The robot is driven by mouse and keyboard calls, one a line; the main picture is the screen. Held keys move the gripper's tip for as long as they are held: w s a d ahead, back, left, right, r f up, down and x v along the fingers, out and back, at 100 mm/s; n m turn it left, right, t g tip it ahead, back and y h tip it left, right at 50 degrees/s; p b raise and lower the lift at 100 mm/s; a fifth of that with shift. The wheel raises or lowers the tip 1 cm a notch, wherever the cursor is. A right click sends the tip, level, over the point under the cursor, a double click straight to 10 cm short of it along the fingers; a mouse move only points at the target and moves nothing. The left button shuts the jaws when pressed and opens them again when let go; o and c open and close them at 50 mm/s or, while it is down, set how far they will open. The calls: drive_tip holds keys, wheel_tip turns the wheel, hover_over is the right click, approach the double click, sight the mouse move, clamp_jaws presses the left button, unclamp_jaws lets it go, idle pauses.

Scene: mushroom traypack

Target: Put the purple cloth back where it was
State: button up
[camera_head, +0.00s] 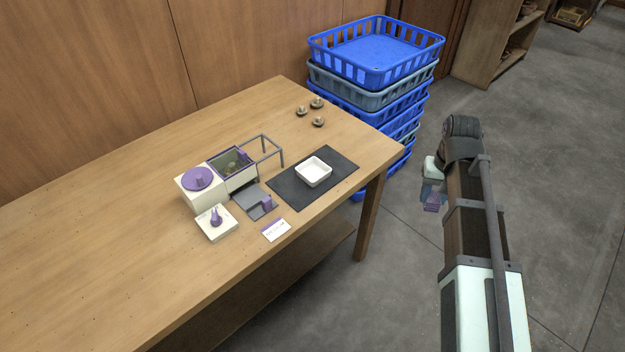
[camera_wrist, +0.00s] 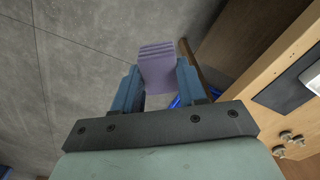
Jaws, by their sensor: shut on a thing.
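My gripper (camera_head: 432,190) is at the right of the head view, out past the table's right end and above the floor. It is shut on the purple cloth (camera_wrist: 157,62), a folded, layered strip between the two blue fingers in the wrist view. The cloth (camera_head: 433,204) also shows small below the fingers in the head view. It hangs clear of the table. The frames do not show where the cloth lay before. Small purple items stand on a grey plate (camera_head: 247,197) and at an open-topped bin (camera_head: 228,172) on the table.
The wooden table (camera_head: 130,245) also bears a box with a purple lid (camera_head: 198,180), a white block with a purple knob (camera_head: 216,219), a card (camera_head: 276,231), a dark mat (camera_head: 335,160) under a white tray (camera_head: 313,180), and mushrooms (camera_head: 318,122). Stacked crates (camera_head: 375,76) stand behind its right end.

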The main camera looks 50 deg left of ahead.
drive_tip(key=s+a+r+n, duration=0.1)
drive_tip(key=s+a+n, duration=0.1)
drive_tip(key=s+a, duration=0.7)
drive_tip(key=s+a+r+n, duration=0.15)
drive_tip(key=s+a, duration=0.35)
drive_tip(key=a, duration=0.7)
drive_tip(key=s+a+n, duration=0.3)
drive_tip(key=s+a, duration=0.4)
drive_tip(key=a, duration=0.4)
drive_tip(key=w+a+r+n, duration=0.1)
drive_tip(key=a+n, duration=0.1)
drive_tip(key=a, duration=0.5)
drive_tip(key=shift+d+f+n, duration=0.2)
drive_tip(key=shift+f+n, duration=0.4)
drive_tip(key=shift+f, duration=1.9)
drive_tip(key=shift+d+f+n, duration=0.15)
drive_tip(key=shift+f+n, duration=0.4)
drive_tip(key=shift+f, duration=1.95)
drive_tip(key=shift+f, duration=0.1)
drive_tip(key=o, duration=1)
wheel_tip(320, 180, up, 12)
drive_tip(key=shift+r, duration=0.1)
